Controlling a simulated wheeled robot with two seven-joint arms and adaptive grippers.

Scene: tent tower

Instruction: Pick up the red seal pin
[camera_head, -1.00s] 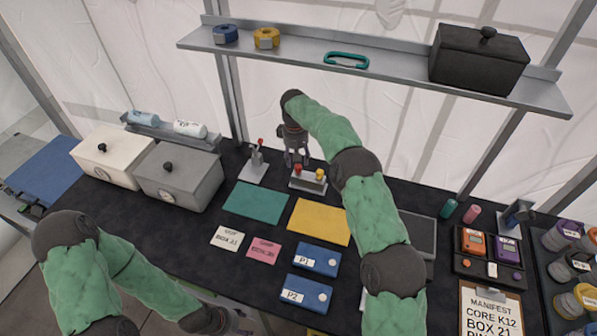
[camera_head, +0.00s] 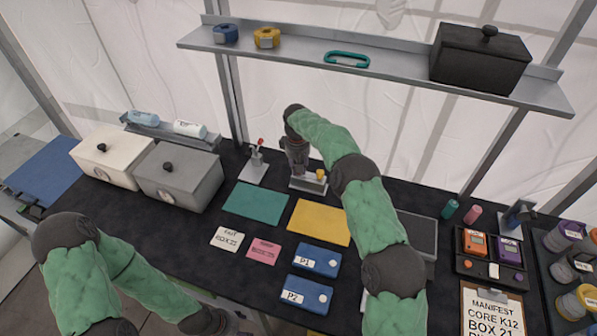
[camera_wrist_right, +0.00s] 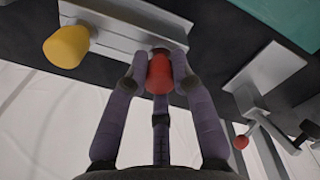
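The red seal pin (camera_wrist_right: 160,73) stands at the silver holder block (camera_wrist_right: 130,28), beside a yellow pin (camera_wrist_right: 68,46). In the head view the holder (camera_head: 308,185) and yellow pin (camera_head: 321,174) show, but my right gripper (camera_head: 298,168) hides the red pin. In the right wrist view my right gripper's fingers (camera_wrist_right: 161,78) reach down around the red pin, one on each side and one behind. They are very near it; whether they press on it I cannot tell. My left gripper (camera_head: 232,326) is at the bottom edge, mostly cut off.
A small stand with a red-tipped lever (camera_head: 256,165) is left of the holder. The teal mat (camera_head: 255,202) and yellow mat (camera_head: 319,222) lie in front. Grey box (camera_head: 178,178) stands further left. A shelf (camera_head: 300,57) runs above the back of the table.

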